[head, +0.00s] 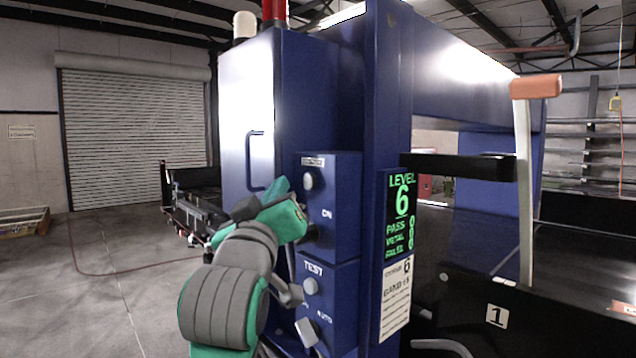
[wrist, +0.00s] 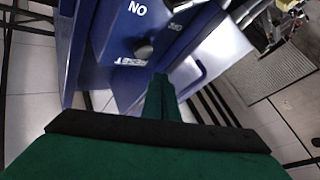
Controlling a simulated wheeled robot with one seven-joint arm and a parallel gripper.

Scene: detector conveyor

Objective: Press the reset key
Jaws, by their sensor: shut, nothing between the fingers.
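The reset key (head: 309,181) is a round grey button under a small label at the top of the upper blue control box (head: 344,190). In the head view my gripper (head: 284,215) is left of the upper box, below the key's height, and partly hides the box's left side.
Below is a second box with a TEST button (head: 310,287) and an AUTO knob (head: 307,331). A green display (head: 400,213) reads LEVEL 6. A cabinet handle (head: 252,160) juts out at left. A lever with an orange grip (head: 536,86) rises at right.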

